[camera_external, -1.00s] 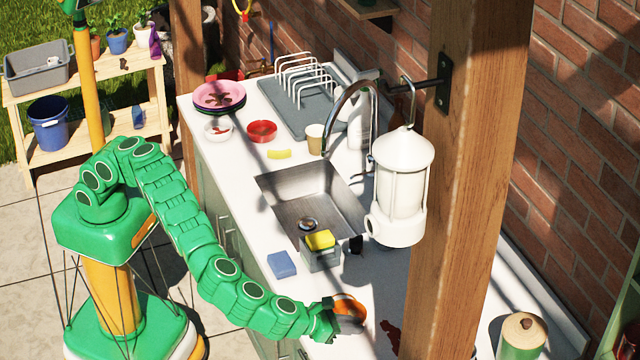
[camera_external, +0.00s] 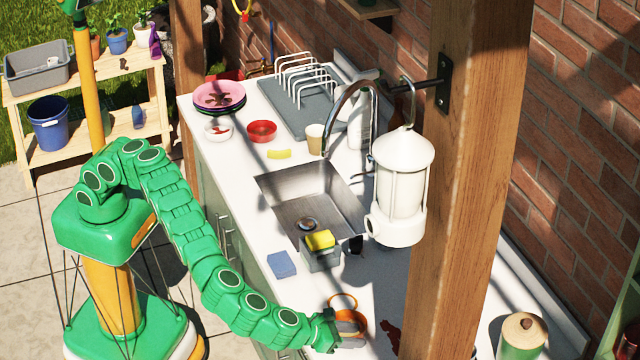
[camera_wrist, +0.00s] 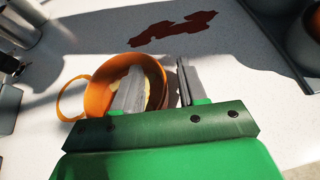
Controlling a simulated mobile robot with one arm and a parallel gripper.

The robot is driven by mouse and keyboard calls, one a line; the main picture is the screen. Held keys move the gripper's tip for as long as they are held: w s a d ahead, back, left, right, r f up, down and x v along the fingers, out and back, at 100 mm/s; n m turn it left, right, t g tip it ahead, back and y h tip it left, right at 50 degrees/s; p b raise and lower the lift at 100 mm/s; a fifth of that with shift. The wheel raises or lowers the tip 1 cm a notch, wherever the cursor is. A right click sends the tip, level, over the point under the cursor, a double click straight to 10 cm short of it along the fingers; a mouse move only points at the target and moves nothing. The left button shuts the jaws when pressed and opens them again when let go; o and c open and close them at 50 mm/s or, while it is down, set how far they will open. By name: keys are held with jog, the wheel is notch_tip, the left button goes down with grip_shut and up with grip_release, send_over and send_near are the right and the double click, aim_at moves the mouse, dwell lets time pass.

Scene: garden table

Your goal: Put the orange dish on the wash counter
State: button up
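The orange dish (camera_external: 361,328) is a cup-like vessel with a ring handle, on the white counter (camera_external: 225,165) near its front edge at bottom centre. In the wrist view the orange dish (camera_wrist: 98,96) stands with its opening up, handle to the left, something pale inside. My gripper (camera_wrist: 160,66) is open: one finger reaches inside the dish and the other is outside, with the right wall between them. I cannot tell whether either finger touches it. In the external view my gripper (camera_external: 348,322) partly hides the dish.
A dark red stain (camera_wrist: 173,29) lies beyond the dish. A wooden post (camera_external: 470,150) with a lantern (camera_external: 399,190) stands in front of the counter.

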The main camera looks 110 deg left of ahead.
jog(key=shift+s+d+r, duration=0.25)
jog(key=shift+r, duration=0.05)
jog(key=v, duration=1.1)
jog(key=shift+s, duration=0.1)
